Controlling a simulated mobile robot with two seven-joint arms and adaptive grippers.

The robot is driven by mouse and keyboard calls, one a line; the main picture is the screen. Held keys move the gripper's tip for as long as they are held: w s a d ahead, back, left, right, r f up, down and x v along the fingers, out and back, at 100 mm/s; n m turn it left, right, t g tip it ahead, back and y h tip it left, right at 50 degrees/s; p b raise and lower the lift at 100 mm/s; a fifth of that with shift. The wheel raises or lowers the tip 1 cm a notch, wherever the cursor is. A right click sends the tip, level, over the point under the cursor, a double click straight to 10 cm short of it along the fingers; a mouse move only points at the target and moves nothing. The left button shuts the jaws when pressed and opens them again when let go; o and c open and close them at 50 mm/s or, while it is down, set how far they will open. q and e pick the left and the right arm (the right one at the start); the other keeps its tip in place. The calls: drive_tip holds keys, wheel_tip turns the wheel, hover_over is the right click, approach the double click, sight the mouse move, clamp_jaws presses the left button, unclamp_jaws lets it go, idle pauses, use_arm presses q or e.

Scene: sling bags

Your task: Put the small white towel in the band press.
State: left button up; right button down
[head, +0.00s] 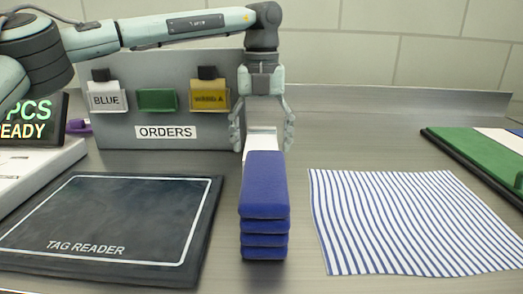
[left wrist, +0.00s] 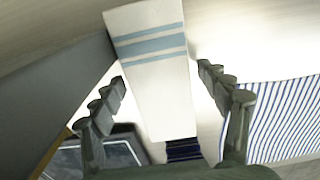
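A white towel (head: 262,141) stands or lies just behind the stack of folded blue towels (head: 264,200) in the head view, mostly hidden by it. My left gripper (head: 263,138) points down over the white towel, open, one finger on each side. In the left wrist view my left gripper (left wrist: 162,78) shows gaps beside the towel, so no grip is visible. I cannot identify the band press. My right gripper is out of view.
A dark tag reader mat (head: 110,225) lies left of the blue stack and a striped cloth (head: 410,220) lies right. The orders board (head: 165,105) stands behind on the left. A dark-edged board with green and white (head: 480,155) is at the far right.

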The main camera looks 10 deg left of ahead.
use_arm(q)
drive_tip(key=c, duration=1.2)
drive_tip(key=shift+o, duration=0.2)
drive_tip(key=shift+r, duration=0.15)
